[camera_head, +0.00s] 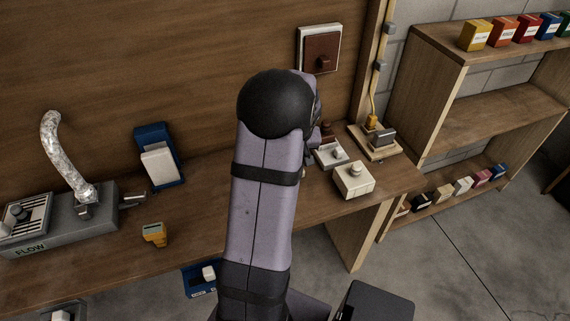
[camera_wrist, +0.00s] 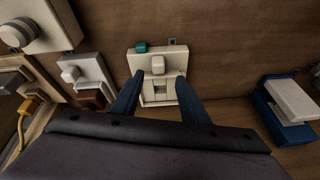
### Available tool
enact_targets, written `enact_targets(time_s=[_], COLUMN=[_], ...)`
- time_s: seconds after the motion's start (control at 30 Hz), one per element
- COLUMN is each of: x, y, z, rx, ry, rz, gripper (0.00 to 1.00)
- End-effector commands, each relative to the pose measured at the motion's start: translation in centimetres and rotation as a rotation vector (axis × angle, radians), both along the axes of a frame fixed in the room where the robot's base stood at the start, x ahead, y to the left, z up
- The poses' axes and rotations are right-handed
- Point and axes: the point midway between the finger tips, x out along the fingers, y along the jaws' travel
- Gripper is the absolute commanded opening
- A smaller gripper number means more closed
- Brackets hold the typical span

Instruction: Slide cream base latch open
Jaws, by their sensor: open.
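A cream base (camera_wrist: 142,61) stands on the wooden surface in the middle of the wrist view. It carries a raised pale sliding block (camera_wrist: 157,66), a teal piece at its top left corner and a small slotted part lower down. I take this for the latch; how far it has slid I cannot tell. My gripper (camera_wrist: 159,78) is open, with its two dark blue fingers reaching towards the base, one on each side of its lower part. Nothing is between the fingers' grip; whether they touch the base is unclear. In the head view my arm hides the gripper and this base.
A cream box with a round knob (camera_wrist: 28,34) and a smaller pale box (camera_wrist: 75,72) stand left in the wrist view. A blue holder with a white panel (camera_wrist: 290,100) is at right. The head view shows a grey FLOW unit (camera_head: 60,230) and a yellow-corded device (camera_head: 376,140).

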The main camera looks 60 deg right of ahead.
Motion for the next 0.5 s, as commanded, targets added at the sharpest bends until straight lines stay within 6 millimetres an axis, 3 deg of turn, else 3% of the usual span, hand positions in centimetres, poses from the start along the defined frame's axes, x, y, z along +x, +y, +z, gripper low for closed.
enact_targets(time_s=[0.2, 0.5], x=[-0.01, 0.07], y=[-0.41, -0.40], z=[0.07, -0.22], rx=[-0.068, -0.074], ry=[0.048, 0.057], rz=[0.163, 0.194], gripper=[0.41, 0.41])
